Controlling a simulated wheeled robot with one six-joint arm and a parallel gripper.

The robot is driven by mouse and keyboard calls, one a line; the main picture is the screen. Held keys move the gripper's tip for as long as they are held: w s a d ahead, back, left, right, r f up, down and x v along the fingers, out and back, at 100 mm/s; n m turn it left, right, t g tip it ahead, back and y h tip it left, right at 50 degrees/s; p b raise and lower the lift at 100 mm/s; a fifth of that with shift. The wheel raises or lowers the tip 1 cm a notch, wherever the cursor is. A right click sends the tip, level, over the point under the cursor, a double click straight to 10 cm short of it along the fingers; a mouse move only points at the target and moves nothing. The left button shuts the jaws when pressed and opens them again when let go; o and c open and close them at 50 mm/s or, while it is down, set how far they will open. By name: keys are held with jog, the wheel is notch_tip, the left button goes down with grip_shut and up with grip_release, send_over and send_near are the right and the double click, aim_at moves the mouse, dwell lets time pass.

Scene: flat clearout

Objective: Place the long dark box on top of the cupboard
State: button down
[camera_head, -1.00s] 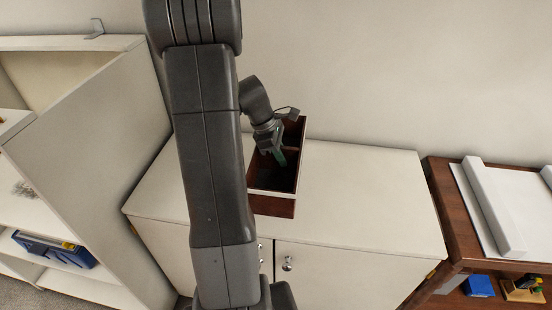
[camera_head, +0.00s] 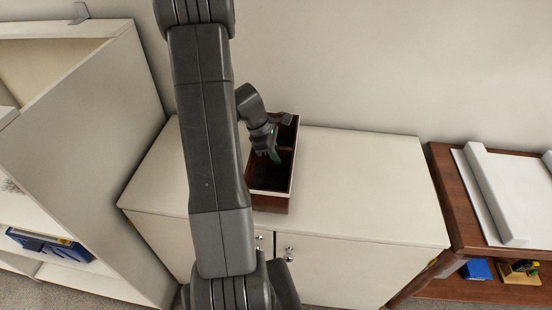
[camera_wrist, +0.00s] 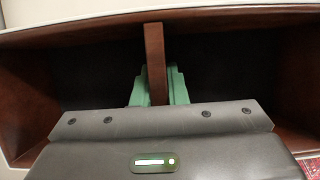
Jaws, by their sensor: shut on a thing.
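The long dark box (camera_head: 270,206) is a dark brown, open-topped box with a lighter rim and a divider (camera_wrist: 154,60) across its inside. In the head view it is over the white cupboard's top (camera_head: 350,180), left of the middle, partly behind my arm. I cannot tell whether its underside touches the top. My gripper (camera_head: 274,157) reaches down into the box. In the wrist view its green fingers (camera_wrist: 155,88) are shut on the divider, one on each side. The compartments beside the divider look empty.
A taller white shelf unit (camera_head: 90,110) stands close on the cupboard's left. The wall is behind. The cupboard top right of the box is clear.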

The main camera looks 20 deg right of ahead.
jog(key=shift+f, duration=0.85)
jog(key=shift+f, duration=0.2)
jog(key=c, duration=1.5)
grip_release()
jog(key=shift+o, duration=0.2)
jog(key=v, duration=1.2)
jog(key=shift+d+r, duration=0.1)
jog(key=shift+r, duration=0.1)
